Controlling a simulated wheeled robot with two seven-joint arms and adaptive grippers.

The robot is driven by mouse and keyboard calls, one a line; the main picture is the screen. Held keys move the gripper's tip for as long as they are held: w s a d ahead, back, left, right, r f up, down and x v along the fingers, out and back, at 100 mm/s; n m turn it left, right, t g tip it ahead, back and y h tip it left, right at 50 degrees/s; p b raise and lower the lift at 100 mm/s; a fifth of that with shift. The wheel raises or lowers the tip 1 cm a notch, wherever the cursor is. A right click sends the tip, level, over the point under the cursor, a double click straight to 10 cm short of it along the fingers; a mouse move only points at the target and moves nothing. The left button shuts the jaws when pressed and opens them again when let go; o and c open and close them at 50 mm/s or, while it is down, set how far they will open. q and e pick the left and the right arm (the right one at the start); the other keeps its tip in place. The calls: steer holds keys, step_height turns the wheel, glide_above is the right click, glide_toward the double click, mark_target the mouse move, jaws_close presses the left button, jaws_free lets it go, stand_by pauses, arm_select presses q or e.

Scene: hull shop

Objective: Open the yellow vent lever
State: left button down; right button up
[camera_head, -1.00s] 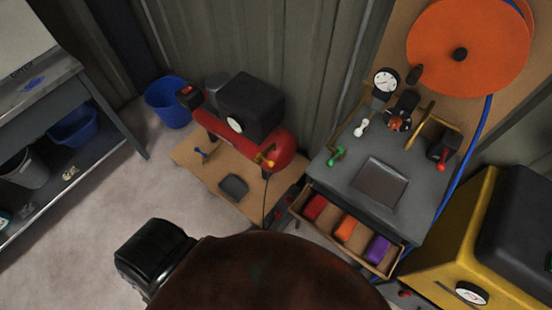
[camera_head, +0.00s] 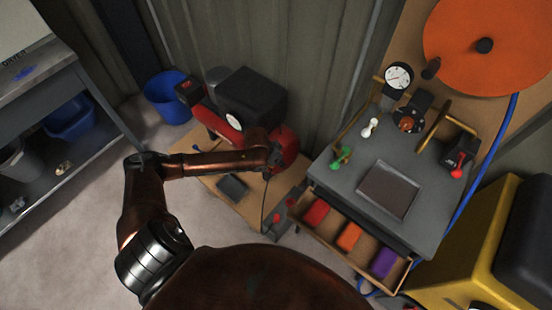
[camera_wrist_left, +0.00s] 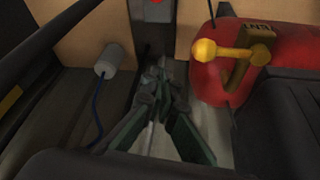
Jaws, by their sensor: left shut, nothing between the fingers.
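The yellow vent lever (camera_wrist_left: 222,52) has a round knob and sits on the red tank (camera_wrist_left: 207,84), at the upper right of the left wrist view. In the head view the end of my left arm covers the lever, and part of the red tank (camera_head: 287,146) shows behind it. My left gripper (camera_head: 275,156) is beside the tank there. In the left wrist view the gripper (camera_wrist_left: 160,80) is shut and empty, its fingertips left of and below the lever knob, apart from it. My right gripper is not in view.
A grey bench (camera_head: 345,185) with gauge, valves and an open drawer (camera_head: 325,237) stands to the right. A blue bucket (camera_head: 168,98) is behind on the left. A yellow machine (camera_head: 462,262) is at the lower right.

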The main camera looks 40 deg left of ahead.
arm_select(q)
steer(key=w+a+r, duration=0.2)
steer(key=a+r, duration=0.2)
steer(key=r, duration=0.2)
steer(key=shift+w+a+r+n+y, duration=0.2)
steer(key=shift+w+n+y, duration=0.1)
steer(key=shift+w+n, duration=0.1)
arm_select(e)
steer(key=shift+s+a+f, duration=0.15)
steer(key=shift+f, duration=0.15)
arm_select(q)
steer(key=shift+f, duration=0.1)
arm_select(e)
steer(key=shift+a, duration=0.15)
arm_select(q)
step_height(320, 180, down, 10)
steer(key=b, duration=0.5)
steer(key=shift+s, duration=0.2)
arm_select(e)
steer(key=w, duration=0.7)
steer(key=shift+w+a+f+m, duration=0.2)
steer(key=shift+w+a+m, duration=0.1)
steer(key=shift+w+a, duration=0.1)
